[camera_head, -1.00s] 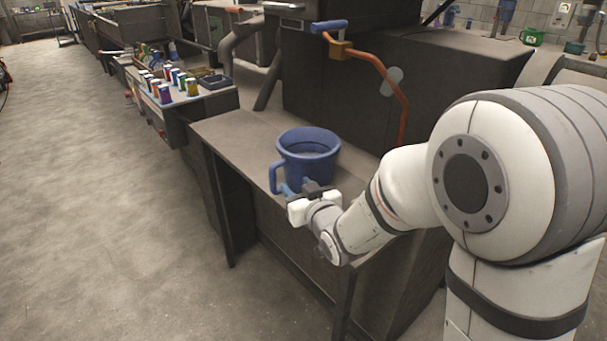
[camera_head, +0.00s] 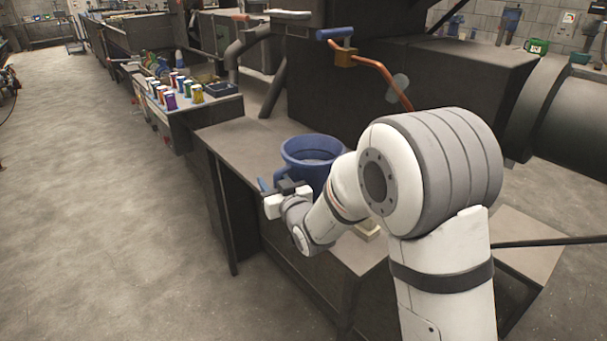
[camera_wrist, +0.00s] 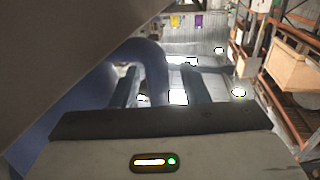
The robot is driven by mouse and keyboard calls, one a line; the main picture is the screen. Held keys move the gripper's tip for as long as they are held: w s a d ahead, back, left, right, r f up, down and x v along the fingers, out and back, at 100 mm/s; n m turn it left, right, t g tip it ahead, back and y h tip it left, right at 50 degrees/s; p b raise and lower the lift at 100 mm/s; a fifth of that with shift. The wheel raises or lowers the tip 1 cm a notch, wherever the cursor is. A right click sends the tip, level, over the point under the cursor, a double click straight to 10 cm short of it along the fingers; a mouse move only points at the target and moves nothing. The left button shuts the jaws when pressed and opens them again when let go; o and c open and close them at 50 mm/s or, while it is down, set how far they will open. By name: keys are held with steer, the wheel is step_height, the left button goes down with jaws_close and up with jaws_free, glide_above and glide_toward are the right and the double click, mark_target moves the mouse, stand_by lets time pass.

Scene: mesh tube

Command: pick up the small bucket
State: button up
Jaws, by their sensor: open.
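The small bucket (camera_head: 304,150) is blue and stands upright on the grey bench, with its open top up. My gripper (camera_head: 276,186) is at the bucket's near left side, low by its handle. In the wrist view, my gripper (camera_wrist: 158,78) has its two dark fingers spread. A blurred blue part of the bucket (camera_wrist: 90,95) fills the left and curves down toward the gap between the fingers. I cannot tell whether either finger touches it. My gripper and arm hide the bucket's lower front in the head view.
The bench (camera_head: 235,142) has bare room left of the bucket. An orange pipe with a blue handle (camera_head: 372,65) rises behind it. A side table (camera_head: 205,110) holds several small coloured containers. A light block (camera_head: 366,230) lies right of my forearm.

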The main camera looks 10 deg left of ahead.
steer(key=shift+c, duration=0.4)
jaws_close()
